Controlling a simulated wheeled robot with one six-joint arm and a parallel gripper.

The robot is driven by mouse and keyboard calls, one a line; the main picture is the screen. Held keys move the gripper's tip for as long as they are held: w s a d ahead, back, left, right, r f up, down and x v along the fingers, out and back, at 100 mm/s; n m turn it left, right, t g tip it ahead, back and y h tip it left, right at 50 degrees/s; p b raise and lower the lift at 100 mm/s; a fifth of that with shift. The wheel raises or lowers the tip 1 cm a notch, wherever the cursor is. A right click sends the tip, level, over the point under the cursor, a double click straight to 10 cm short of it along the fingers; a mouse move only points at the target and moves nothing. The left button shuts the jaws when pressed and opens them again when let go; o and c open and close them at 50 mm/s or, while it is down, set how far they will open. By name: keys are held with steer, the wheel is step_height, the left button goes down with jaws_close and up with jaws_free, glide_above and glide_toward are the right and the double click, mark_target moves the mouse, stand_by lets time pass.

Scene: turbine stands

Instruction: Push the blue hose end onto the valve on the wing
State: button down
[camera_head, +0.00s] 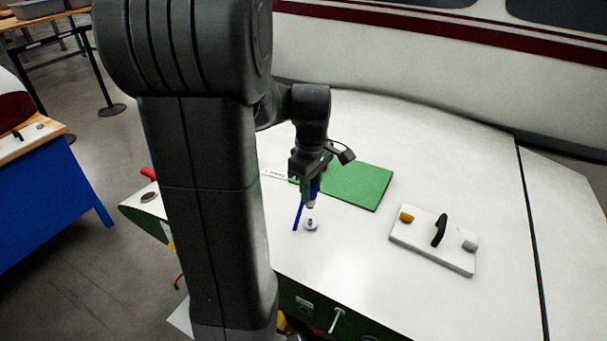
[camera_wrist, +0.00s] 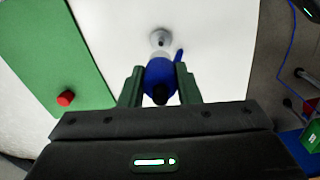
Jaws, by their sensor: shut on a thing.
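My gripper (camera_head: 309,190) is shut on the blue hose end (camera_wrist: 160,80) and holds it above the white wing (camera_head: 350,269). In the wrist view, the hose end sits between the two green fingers, with a pale tip pointing away from my gripper. The valve (camera_head: 311,224) is a small light metal fitting on a round base on the wing. It also shows in the wrist view (camera_wrist: 160,38), just beyond the pale tip. The tip looks close above the valve; I cannot tell whether they touch. A thin blue length hangs beside the hose end.
A green mat (camera_head: 358,186) lies behind my gripper on the wing. A white plate (camera_head: 432,252) with a black handle, a yellow knob and a grey knob lies to the right. A red knob (camera_wrist: 66,98) shows in the wrist view. The wing between valve and plate is clear.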

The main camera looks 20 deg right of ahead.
mark_target(311, 205)
steer(key=shift+s+f+b, duration=0.15)
steer(key=shift+f+b, duration=0.3)
steer(key=shift+f, duration=0.15)
steer(key=shift+f+b, duration=1.25)
steer(key=shift+f, duration=0.5)
steer(key=shift+f+b, duration=0.35)
steer(key=shift+f, duration=0.5)
steer(key=shift+f, duration=0.25)
steer(key=shift+s, duration=0.1)
steer(key=shift+f, duration=0.2)
